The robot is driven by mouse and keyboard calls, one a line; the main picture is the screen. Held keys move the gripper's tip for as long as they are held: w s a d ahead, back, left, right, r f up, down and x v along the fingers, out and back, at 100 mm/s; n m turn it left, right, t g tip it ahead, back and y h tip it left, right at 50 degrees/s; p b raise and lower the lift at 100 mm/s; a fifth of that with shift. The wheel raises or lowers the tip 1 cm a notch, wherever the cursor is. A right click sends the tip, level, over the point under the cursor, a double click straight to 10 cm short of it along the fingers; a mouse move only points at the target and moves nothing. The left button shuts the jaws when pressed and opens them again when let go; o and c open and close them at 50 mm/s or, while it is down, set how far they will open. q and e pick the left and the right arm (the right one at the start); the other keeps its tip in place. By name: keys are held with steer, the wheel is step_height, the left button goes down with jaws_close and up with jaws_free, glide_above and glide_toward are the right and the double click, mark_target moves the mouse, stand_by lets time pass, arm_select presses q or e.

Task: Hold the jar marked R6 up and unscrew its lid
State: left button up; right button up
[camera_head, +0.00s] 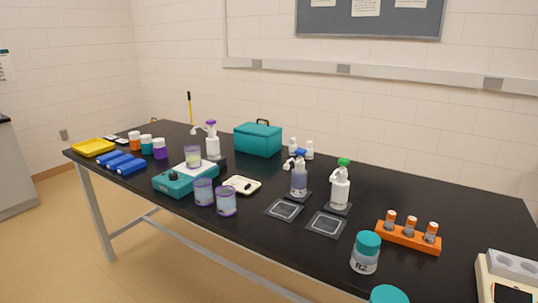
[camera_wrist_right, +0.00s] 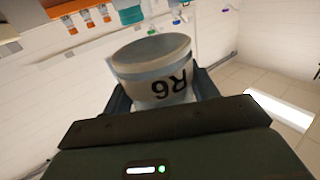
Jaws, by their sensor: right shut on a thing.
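The jar marked R6 (camera_wrist_right: 165,87) is between the fingers of my right gripper (camera_wrist_right: 160,98) in the right wrist view. The gripper is shut on its sides and holds it above the floor, clear of the table. Its marking is upside down in this picture and its round grey base faces up the picture. Its lid end is hidden by the gripper. In the head view a teal lid (camera_head: 389,294) shows at the bottom edge, probably that of R6; the body below is cut off. My left gripper is not in view.
A teal-lidded jar marked R2 (camera_head: 365,254) stands near the table's front edge. Behind it is an orange rack (camera_head: 408,238) of small vials. Spray bottles (camera_head: 340,190) and dark square pads (camera_head: 327,224) stand to the left. A beige device (camera_head: 505,280) is at the right.

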steer(key=o, duration=0.5)
steer(key=c, duration=0.8)
steer(key=shift+c, duration=0.2)
